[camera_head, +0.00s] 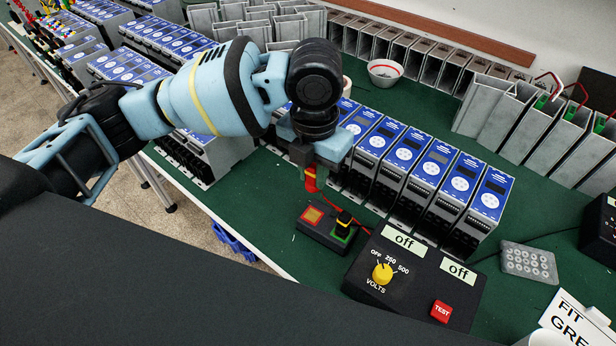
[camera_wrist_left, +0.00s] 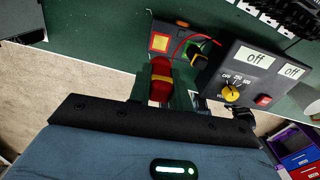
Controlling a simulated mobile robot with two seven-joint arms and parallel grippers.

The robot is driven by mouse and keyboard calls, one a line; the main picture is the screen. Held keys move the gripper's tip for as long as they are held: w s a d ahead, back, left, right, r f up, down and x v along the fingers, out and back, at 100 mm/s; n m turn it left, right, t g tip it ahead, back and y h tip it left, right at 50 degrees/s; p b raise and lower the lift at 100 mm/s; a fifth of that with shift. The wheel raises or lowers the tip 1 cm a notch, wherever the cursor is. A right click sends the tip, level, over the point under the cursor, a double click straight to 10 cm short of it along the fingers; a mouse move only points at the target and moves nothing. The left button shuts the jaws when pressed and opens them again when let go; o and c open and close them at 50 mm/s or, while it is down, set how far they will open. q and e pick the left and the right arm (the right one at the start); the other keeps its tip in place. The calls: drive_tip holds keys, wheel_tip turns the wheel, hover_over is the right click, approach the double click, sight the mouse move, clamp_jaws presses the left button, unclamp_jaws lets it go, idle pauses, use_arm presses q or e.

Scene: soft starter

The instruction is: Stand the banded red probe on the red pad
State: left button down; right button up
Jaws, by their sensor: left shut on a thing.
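My left gripper (camera_head: 312,178) is shut on the red probe (camera_head: 311,182). In the left wrist view the probe (camera_wrist_left: 161,80) shows a yellow band and sits between the two fingers (camera_wrist_left: 160,88). In the head view the probe hangs roughly upright, just above and behind the red pad (camera_head: 312,215). The gap between probe tip and pad is hard to judge. My right gripper is not in view.
A black probe (camera_head: 343,222) stands on the box's green pad, with a red lead beside it. A black tester (camera_head: 415,280) with a yellow knob and "off" displays stands close on the right. Rows of blue-topped units (camera_head: 440,190) stand behind. The table's front edge is near.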

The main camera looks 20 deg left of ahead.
sight(313, 189)
use_arm(q)
drive_tip(key=shift+r, duration=0.1)
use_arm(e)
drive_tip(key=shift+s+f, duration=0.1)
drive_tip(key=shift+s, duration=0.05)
